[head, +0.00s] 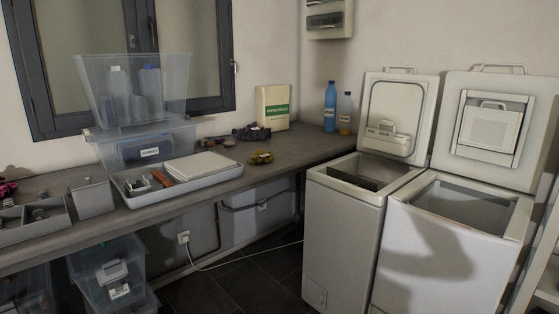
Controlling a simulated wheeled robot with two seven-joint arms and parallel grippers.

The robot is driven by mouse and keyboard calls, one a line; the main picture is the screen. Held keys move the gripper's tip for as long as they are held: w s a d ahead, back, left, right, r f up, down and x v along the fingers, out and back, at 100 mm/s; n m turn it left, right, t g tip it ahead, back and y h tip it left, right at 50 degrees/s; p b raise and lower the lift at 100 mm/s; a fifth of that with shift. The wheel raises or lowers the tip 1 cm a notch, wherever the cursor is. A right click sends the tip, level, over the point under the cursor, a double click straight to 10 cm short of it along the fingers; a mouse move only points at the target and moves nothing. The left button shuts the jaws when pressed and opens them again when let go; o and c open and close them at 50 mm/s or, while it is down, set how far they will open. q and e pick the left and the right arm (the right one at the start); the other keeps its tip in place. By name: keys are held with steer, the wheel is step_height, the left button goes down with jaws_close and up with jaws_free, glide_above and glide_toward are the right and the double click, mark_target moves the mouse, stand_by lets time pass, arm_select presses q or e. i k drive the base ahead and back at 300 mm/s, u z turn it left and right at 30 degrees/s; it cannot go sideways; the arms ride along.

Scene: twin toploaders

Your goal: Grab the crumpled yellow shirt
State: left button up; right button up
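A small crumpled yellow cloth (261,157), which looks like the yellow shirt, lies on the grey counter (225,155) near its front edge, left of the washers. It has darker patches. Neither of my grippers shows in the head view, so nothing is seen touching the cloth.
Two toploaders, a narrow one (342,225) and a wider one (440,260), stand at the right with lids raised. A dark crumpled cloth (252,133), a paper box (272,108) and blue bottles (330,106) are behind. A grey tray (178,180) and clear bins (133,90) stand left.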

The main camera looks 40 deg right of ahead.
mark_target(260, 156)
steer(key=z, duration=0.8)
steer(key=i, duration=0.65)
steer(key=z, duration=1.05)
steer(key=i, duration=1)
steer(key=u, duration=0.35)
steer(key=i, duration=0.75)
steer(key=z, duration=1)
steer(key=k, duration=1.2)
steer(key=u, duration=1.6)
steer(key=i, duration=0.25)
steer(key=u, duration=0.15)
